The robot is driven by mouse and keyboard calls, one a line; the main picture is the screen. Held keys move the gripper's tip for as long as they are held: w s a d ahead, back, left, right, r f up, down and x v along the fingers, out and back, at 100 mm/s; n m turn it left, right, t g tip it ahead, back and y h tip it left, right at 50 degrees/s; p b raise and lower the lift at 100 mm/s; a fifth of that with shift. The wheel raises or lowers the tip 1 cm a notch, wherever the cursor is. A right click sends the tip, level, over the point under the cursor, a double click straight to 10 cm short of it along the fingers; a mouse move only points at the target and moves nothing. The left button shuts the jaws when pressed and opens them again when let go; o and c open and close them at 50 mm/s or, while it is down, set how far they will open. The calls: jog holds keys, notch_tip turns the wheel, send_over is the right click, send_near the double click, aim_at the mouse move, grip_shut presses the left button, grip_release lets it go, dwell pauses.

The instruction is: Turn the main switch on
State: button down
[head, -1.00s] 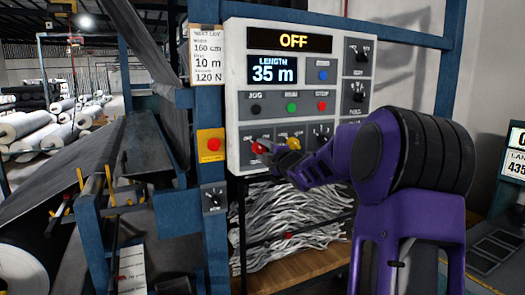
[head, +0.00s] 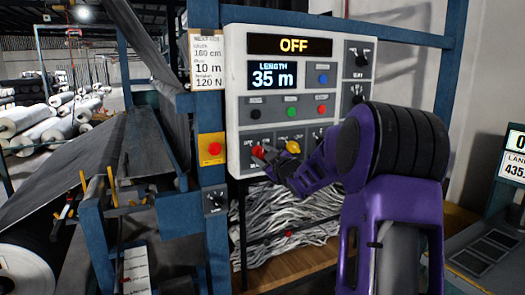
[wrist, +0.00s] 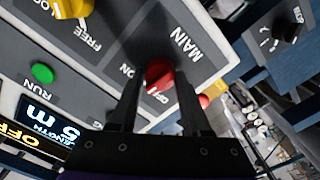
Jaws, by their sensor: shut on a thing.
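The main switch is a red knob (head: 258,151) at the lower left of the light grey control panel (head: 235,100). In the wrist view the red knob (wrist: 160,74) sits beside the word MAIN, with ON and OFF lettered near it. My gripper (wrist: 159,84) is shut on the knob, one dark finger on each side. In the head view my gripper (head: 268,156) reaches the knob from the right and hides part of its surroundings. The panel's top display (head: 293,45) reads OFF. The knob's exact pointing is hard to tell.
A yellow knob (head: 292,147) is just right of the main switch. Black, green and red buttons sit above. A red button on a yellow plate (head: 212,148) is on the blue post at left. A pile of pale strips (head: 290,220) lies below the panel.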

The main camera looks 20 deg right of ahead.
jog(key=m+p, duration=0.2)
jog(key=m, duration=0.2)
jog(key=shift+r+m, duration=0.1)
jog(key=shift+m, duration=0.2)
jog(key=shift+m+p, duration=0.9)
jog(key=shift+m, duration=0.6)
jog(key=shift+c, duration=1.8)
grip_release()
jog(key=shift+s, duration=0.1)
jog(key=s, duration=1.7)
jog(key=shift+s+d, duration=0.15)
jog(key=shift+d, duration=0.15)
